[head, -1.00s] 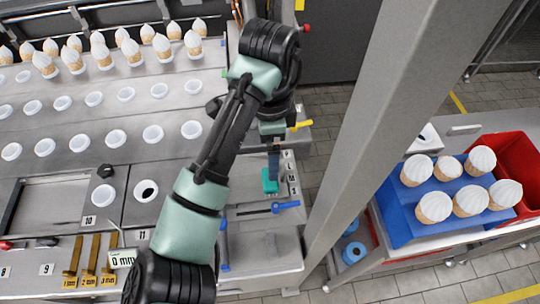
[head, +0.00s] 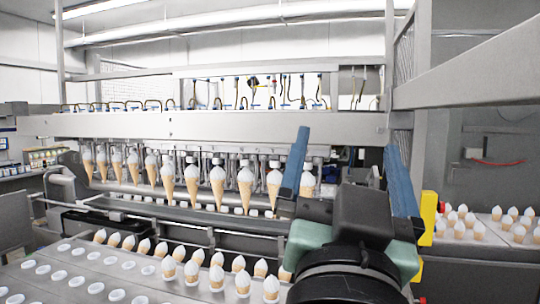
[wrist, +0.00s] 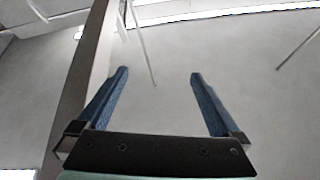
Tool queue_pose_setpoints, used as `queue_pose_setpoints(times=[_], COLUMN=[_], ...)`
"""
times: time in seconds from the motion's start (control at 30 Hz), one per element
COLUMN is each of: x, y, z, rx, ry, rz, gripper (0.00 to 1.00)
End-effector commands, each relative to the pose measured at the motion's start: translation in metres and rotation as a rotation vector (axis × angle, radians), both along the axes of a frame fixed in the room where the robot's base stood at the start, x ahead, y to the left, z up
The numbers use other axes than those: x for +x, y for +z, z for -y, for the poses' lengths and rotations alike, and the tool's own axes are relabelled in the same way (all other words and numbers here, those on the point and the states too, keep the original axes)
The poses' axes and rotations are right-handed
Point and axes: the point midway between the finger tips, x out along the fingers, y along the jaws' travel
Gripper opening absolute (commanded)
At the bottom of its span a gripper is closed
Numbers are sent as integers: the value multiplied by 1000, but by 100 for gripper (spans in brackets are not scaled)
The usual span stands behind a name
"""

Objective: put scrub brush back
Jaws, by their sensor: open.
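My gripper (head: 347,143) is raised in front of the cone machine, its two blue fingers pointing up and spread wide apart. The wrist view also shows my gripper (wrist: 159,74) open, with nothing between the fingers and only a pale grey ceiling or wall beyond. No scrub brush can be made out in either current view.
Ice cream cones (head: 217,180) hang in a row under the machine's long steel beam (head: 220,126). Capped cones (head: 241,284) stand in the perforated conveyor plate (head: 60,283) below. More cones (head: 459,229) stand at the right. A yellow part (head: 428,217) is close beside my arm.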

Motion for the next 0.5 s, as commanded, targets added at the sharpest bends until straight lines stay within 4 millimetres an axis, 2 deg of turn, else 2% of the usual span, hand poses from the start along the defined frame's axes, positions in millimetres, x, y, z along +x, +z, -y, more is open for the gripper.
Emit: queue_pose_setpoints(times=[0.03, 0.1, 0.2, 0.3, 0.5], x=[-20, -44, -66, -75, -76], y=[16, 33, 45, 49, 50], z=[-23, -47, -68, -76, -76], rx=[-71, -140, -194, -212, -213], ry=[35, 72, 104, 115, 116], rz=[80, 171, 251, 283, 285], gripper=[100, 100, 100, 100, 100])
